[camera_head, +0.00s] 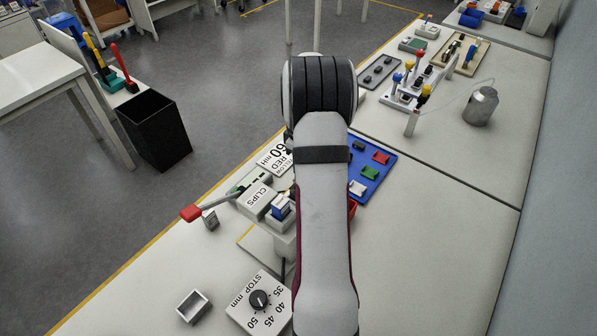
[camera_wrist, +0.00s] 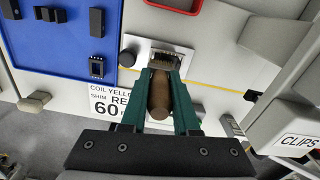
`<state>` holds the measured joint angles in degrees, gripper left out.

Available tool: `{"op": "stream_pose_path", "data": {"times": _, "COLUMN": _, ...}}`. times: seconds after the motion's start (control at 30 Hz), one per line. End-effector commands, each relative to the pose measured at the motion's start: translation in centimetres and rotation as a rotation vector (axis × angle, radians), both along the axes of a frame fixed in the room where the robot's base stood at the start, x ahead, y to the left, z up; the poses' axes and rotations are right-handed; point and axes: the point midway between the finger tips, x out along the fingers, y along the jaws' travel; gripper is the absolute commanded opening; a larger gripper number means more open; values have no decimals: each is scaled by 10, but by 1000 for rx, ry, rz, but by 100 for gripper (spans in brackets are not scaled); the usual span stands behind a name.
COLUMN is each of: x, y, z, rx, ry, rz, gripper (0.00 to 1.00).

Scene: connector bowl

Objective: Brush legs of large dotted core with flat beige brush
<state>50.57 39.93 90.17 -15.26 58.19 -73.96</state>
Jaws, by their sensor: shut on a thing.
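In the wrist view my gripper (camera_wrist: 161,78) has its two dark green fingers closed on a brown, rounded handle-like thing (camera_wrist: 158,95). Its round end faces the camera, and it may be the beige brush's handle. In the head view my own arm hides the gripper. I cannot identify the large dotted core or its legs with certainty.
A blue tray (camera_head: 380,181) holds several small blocks. A coil label card (camera_wrist: 98,103), a CLIPS box (camera_head: 257,200), a red-handled lever (camera_head: 190,213) and a STOP dial (camera_head: 259,300) stand nearby.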

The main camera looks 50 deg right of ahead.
Motion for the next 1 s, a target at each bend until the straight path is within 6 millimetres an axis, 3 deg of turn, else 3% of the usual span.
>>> {"op": "stream_pose_path", "data": {"times": 0.53, "x": 0, "y": 21, "z": -1, "rx": -1, "ry": 1, "rz": 2, "gripper": 0}}
{"op": "stream_pose_path", "data": {"times": 0.8, "x": 0, "y": 23, "z": 0, "rx": -1, "ry": 0, "rz": 1, "gripper": 0}}
{"op": "stream_pose_path", "data": {"times": 1.0, "x": 1, "y": 23, "z": 22, "rx": -3, "ry": -2, "rz": 0, "gripper": 0}}
